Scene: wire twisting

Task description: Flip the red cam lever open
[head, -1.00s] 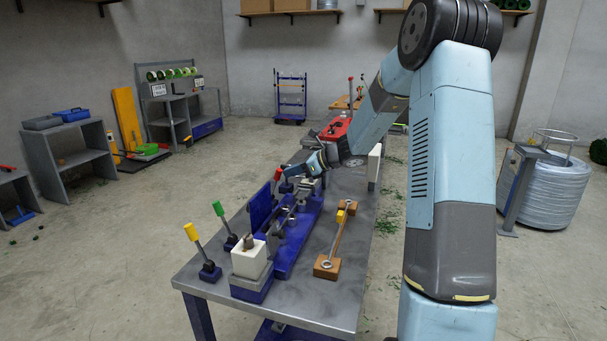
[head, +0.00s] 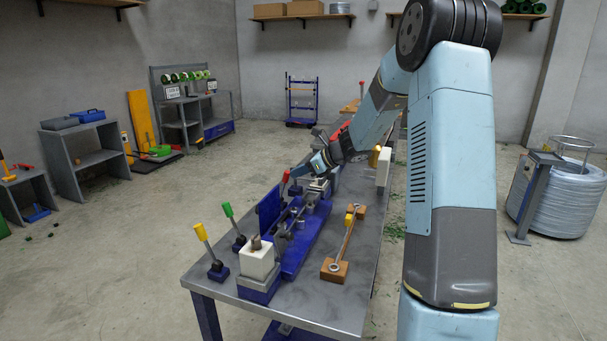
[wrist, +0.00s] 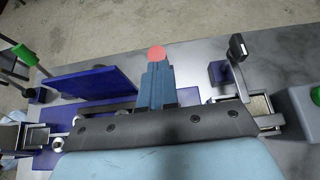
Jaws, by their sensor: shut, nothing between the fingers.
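The red cam lever (head: 285,176) stands up beside the blue twisting fixture on the workbench, its red knob on top. In the wrist view the red knob (wrist: 156,52) shows as a round disc just past my fingertips. My gripper (head: 299,171) is right beside the lever in the head view. In the wrist view its blue fingers (wrist: 157,78) are shut together with nothing between them. The fingertips overlap the knob's lower edge in the picture; I cannot tell if they touch it. The lever's shaft is hidden behind the fingers.
A green-handled lever (head: 229,212) and a yellow-handled lever (head: 202,234) stand near the bench's left edge. A blue plate (wrist: 90,85) stands left of my fingers. A black-topped post (wrist: 237,48) rises to their right. A wooden block tool (head: 336,270) lies on the bench's right side.

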